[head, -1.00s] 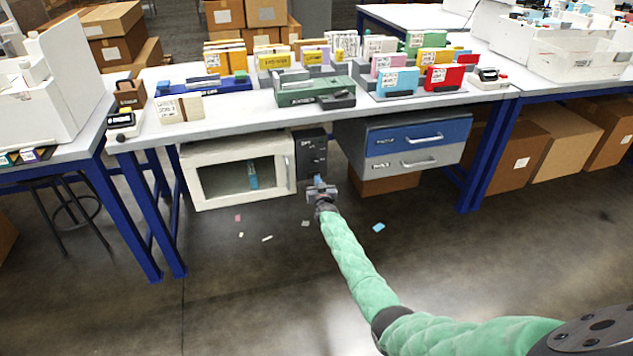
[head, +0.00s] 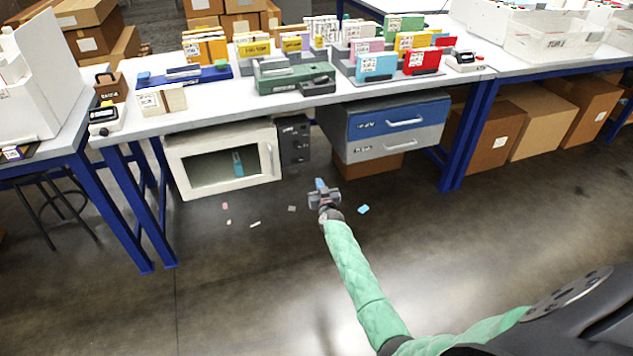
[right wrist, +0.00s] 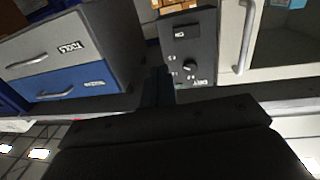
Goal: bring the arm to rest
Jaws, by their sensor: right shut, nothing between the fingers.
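My right gripper (head: 321,188) is in front of the workbench, over the open floor, below and in front of the drawer unit. It is shut and empty, apart from everything around it. In the right wrist view the gripper (right wrist: 160,85) shows dark at the middle, pointing toward a dark control panel (right wrist: 188,48) with a knob. That panel (head: 294,140) also shows in the head view, between the white cabinet and the drawers. My left gripper is not in view.
A white glass-doored cabinet (head: 262,172) and a drawer unit with a blue drawer (head: 375,122) and a grey drawer (head: 372,147) hang under the bench (head: 215,118). Blue bench legs (head: 466,135) stand at the sides. Small scraps, one blue (head: 363,209), lie on the floor. The front floor is clear.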

